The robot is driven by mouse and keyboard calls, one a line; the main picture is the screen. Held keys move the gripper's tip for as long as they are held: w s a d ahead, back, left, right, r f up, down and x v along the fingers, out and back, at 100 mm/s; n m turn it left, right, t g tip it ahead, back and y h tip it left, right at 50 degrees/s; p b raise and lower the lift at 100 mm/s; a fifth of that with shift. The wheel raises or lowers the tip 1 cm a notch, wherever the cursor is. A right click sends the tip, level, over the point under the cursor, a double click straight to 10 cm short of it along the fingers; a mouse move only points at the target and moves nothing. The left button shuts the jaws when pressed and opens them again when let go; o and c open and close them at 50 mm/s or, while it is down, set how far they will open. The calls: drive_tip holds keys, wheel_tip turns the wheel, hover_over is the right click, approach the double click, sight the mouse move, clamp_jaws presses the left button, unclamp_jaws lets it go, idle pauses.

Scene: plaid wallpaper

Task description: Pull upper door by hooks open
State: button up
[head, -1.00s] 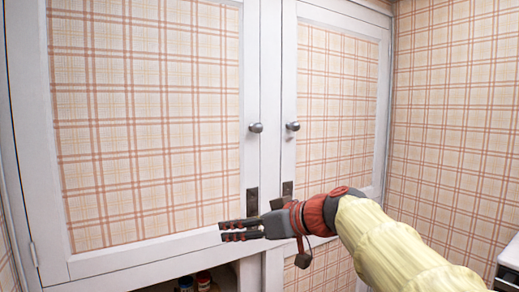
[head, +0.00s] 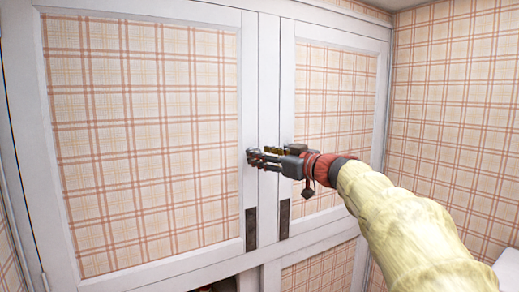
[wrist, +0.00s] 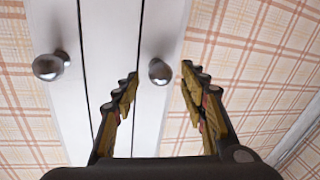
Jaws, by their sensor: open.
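Two white-framed upper doors with plaid panels, the left door (head: 140,120) and the right door (head: 335,110), stand side by side and look shut. Each has a round metal knob near the middle seam. The wrist view shows the left knob (wrist: 51,66) and the right knob (wrist: 160,71). My gripper (head: 258,158) is at knob height in front of the doors, its fingers pointing left. In the wrist view its fingers are spread, and the right knob appears between the fingertips; I cannot tell whether they touch it. In the head view the gripper hides most of the right knob.
Dark narrow plates, the left plate (head: 251,229) and the right plate (head: 284,219), sit low on the door frames. A lower plaid panel (head: 318,270) and a dark opening (head: 222,284) lie below. A plaid side wall (head: 450,130) bounds the right. A white surface (head: 503,265) shows lower right.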

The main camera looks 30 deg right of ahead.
drive_tip(key=shift+x, duration=0.8)
drive_tip(key=shift+s, duration=0.1)
drive_tip(key=c, duration=0.3)
drive_tip(key=c, duration=0.8)
clamp_jaws()
